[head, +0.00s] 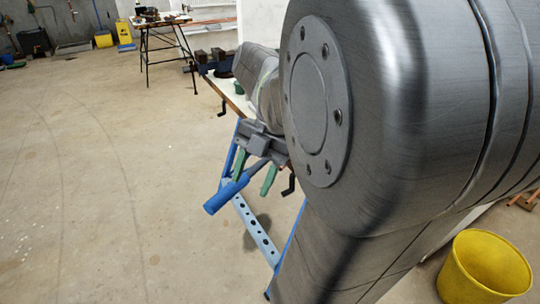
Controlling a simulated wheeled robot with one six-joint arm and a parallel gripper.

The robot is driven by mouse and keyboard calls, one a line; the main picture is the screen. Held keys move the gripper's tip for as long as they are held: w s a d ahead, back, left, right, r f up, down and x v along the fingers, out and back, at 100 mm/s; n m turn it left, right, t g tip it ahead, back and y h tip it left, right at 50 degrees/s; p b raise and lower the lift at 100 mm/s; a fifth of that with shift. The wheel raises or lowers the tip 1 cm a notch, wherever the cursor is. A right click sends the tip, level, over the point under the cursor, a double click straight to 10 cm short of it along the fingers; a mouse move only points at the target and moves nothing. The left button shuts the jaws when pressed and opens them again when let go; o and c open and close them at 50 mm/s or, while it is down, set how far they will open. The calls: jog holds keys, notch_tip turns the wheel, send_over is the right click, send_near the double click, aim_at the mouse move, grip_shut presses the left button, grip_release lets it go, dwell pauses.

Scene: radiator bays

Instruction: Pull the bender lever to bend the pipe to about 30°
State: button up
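My gripper (254,184) has two green fingers that stand apart and point down, beside the bender's stand. The blue-gripped lever (222,196) slants from lower left up towards the gap between the fingers. It crosses in front of the left finger; I see no finger closed on it, and whether they touch is unclear. The blue bender stand (230,160) has a pale perforated bar (252,228) low down. The pipe and the bending head are not visible; my arm covers that area.
A workbench edge (238,103) with dark items lies behind the gripper. A yellow bucket (484,268) stands at lower right. A trestle table (165,24) and yellow containers (104,39) are at the back. The concrete floor at left is clear.

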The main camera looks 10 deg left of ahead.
jog(key=p+v, duration=0.1)
jog(key=v, duration=0.8)
jog(key=shift+w, duration=0.1)
jog(key=shift+c, duration=0.4)
jog(key=shift+a, duration=0.1)
jog(key=c, duration=0.4)
jog(key=shift+a, duration=0.25)
jog(key=c, duration=0.4)
jog(key=a+m+h+p, duration=0.1)
jog(key=a+m, duration=0.2)
jog(key=a+f+m+h+p, duration=0.1)
jog(key=a+m+p, duration=0.1)
jog(key=a+m, duration=0.1)
jog(key=a+m+h+p, duration=0.1)
jog(key=a+m, duration=0.2)
jog(key=shift+s+a+f+h+p, duration=0.3)
jog(key=shift+a+h, duration=0.1)
grip_shut()
jog(key=s+a+f+m+t+h+p, duration=0.25)
jog(key=s+a+m+p, duration=0.2)
jog(key=a+m, duration=0.5)
jog(key=s+d+f, duration=0.2)
jog(key=d+f, duration=0.3)
jog(key=f, duration=0.3)
jog(key=shift+t+b, duration=0.35)
jog(key=shift+b, duration=0.05)
